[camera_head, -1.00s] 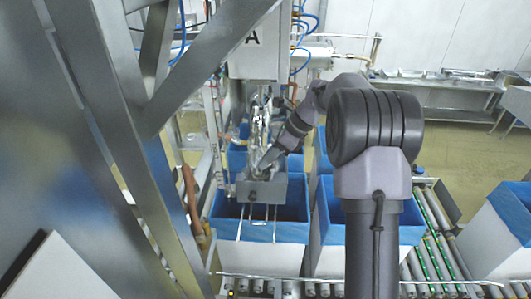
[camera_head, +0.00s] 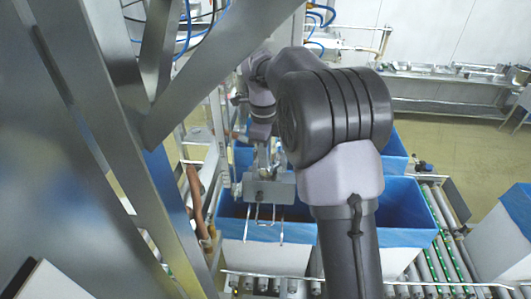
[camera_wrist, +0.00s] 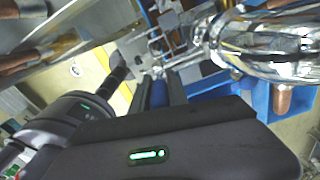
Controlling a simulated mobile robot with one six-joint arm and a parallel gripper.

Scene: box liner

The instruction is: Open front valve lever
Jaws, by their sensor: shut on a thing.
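In the wrist view, my gripper (camera_wrist: 160,92) has its two dark fingers close together around a narrow blue piece (camera_wrist: 158,96), which appears to be the front valve lever's handle. The fingers hide most of the lever. A shiny metal valve body and pipe (camera_wrist: 265,45) stand to the right of the fingers. In the head view, my arm's wrist is left of centre beside the filling machine, and my fingers and the lever cannot be made out there. The metal filler outlet (camera_head: 268,187) shows below the wrist.
White boxes with blue liners (camera_head: 365,212) stand below and to the right of the outlet. A roller conveyor (camera_head: 440,235) runs along the right. A steel frame (camera_head: 115,110) closes off the left side. A metal table (camera_head: 450,85) stands at the back.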

